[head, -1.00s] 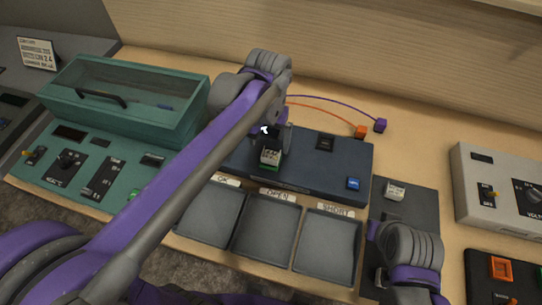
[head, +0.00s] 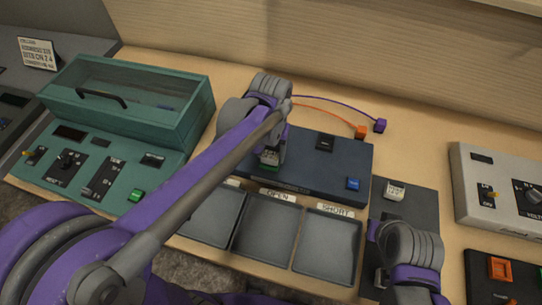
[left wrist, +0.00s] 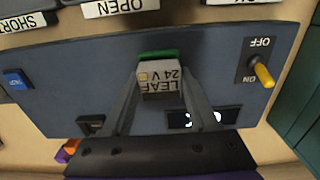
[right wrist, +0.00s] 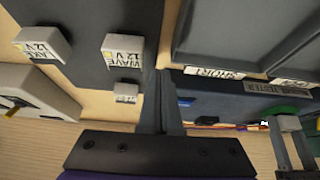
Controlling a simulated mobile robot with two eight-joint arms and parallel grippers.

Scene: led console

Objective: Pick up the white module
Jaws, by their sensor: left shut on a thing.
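The white module (left wrist: 160,82), lettered "LEAF 24 V", is upright at a green piece (left wrist: 158,55) on the dark blue tester (left wrist: 60,65). In the head view my left gripper (head: 270,158) is down over the module and mostly covers it. In the left wrist view its two fingers press on the module's opposite sides. I cannot tell whether the module is lifted at all. My right gripper (right wrist: 161,128) has its fingers together with nothing between them, over the dark mat (head: 425,205) on the right.
Other white modules (right wrist: 123,47) (right wrist: 42,43) lie on the dark mat. Grey trays labelled OPEN (head: 267,228) and SHORT (head: 327,245) sit in front of the tester. A teal console with a lidded box (head: 150,110) stands left. Orange and purple leads (head: 335,112) run behind.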

